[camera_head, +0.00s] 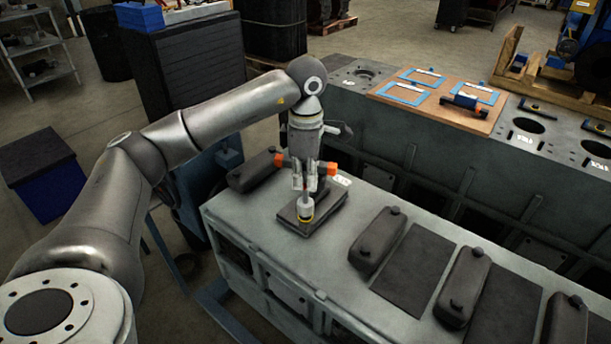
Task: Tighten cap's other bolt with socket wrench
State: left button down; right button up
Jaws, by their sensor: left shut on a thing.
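My left gripper (305,180) points straight down over the near engine block. It is shut on the socket wrench (306,208), of which a pale round piece with a yellow ring shows just below the fingers. The lower end of the wrench is at a dark flat piece (330,200) on the block's top, which may be the cap; I cannot tell whether it sits on a bolt. The bolts are not distinguishable, hidden or too small. My right gripper is not in view.
The near grey block (262,240) carries several dark elongated covers, one at front centre (378,236), with dark flat panels between them. Behind is another long block with a brown board (425,105) holding blue-framed items. A black cabinet (195,75) stands behind my arm.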

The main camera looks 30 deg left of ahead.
pick_arm(q)
jog(key=n+p, duration=0.1)
jog(key=n, duration=0.6)
jog(key=n+p, duration=0.1)
jog(key=n, duration=0.5)
dwell(0.5)
